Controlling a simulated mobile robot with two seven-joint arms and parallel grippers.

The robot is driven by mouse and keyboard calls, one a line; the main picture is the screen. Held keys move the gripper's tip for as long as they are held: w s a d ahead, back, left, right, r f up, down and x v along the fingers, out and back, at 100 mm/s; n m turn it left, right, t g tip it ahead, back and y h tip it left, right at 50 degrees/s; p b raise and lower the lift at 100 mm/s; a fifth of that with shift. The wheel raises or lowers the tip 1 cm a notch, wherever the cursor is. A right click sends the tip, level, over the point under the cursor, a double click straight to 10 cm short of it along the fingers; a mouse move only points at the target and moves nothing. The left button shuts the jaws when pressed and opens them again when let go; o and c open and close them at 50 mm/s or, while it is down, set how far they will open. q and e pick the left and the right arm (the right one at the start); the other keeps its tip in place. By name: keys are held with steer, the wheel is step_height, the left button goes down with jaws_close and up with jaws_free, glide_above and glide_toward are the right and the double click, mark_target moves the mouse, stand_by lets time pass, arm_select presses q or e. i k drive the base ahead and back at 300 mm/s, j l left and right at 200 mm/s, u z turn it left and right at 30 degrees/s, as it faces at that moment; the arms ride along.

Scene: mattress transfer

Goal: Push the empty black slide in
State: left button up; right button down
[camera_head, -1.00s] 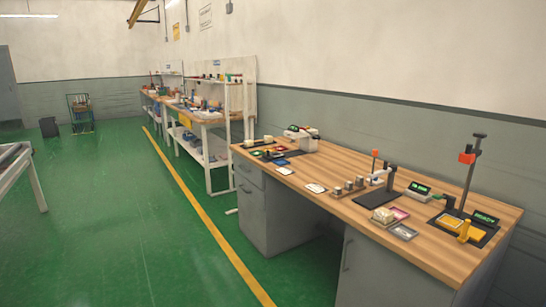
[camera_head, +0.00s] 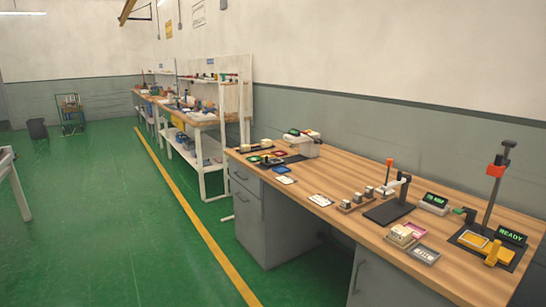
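Neither of my grippers is in view. I cannot tell for sure which part is the black slide. A flat black plate (camera_head: 388,213) lies on the wooden workbench (camera_head: 330,180), in front of a grey post with an orange tip (camera_head: 389,163); nothing shows on it. Further right, a black fixture (camera_head: 466,251) carries yellow parts (camera_head: 474,241) and stands by a tall dark post with an orange-red block (camera_head: 495,171). A display reading READY (camera_head: 512,235) sits beside it. A smaller display with green text (camera_head: 435,200) stands between the two stations.
Small blocks on a wooden holder (camera_head: 357,201), a pale block (camera_head: 401,234), a pink tray (camera_head: 415,230) and a grey tray (camera_head: 424,254) lie near the front edge. A white box (camera_head: 303,146) stands at the far left end. The green floor left of the bench is clear.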

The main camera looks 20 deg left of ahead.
mark_target(273, 162)
steer(key=i+j+z, duration=0.1)
steer(key=i+j, duration=0.15)
steer(key=i+j+z, duration=0.1)
steer(key=i+j, duration=0.2)
steer(key=j, duration=0.15)
steer(key=i+j+z, duration=0.1)
steer(key=j, duration=0.3)
steer(key=i+j+z, duration=0.1)
steer(key=i+j, duration=0.25)
steer(key=i+j+z, duration=0.1)
steer(key=j, duration=0.35)
steer(key=i+j, duration=0.3)
steer(key=j, duration=0.15)
steer(key=i+j+z, duration=0.15)
steer(key=j, duration=0.3)
steer(key=i+j+z, duration=0.1)
steer(key=i+j, duration=0.15)
steer(key=j, duration=0.2)
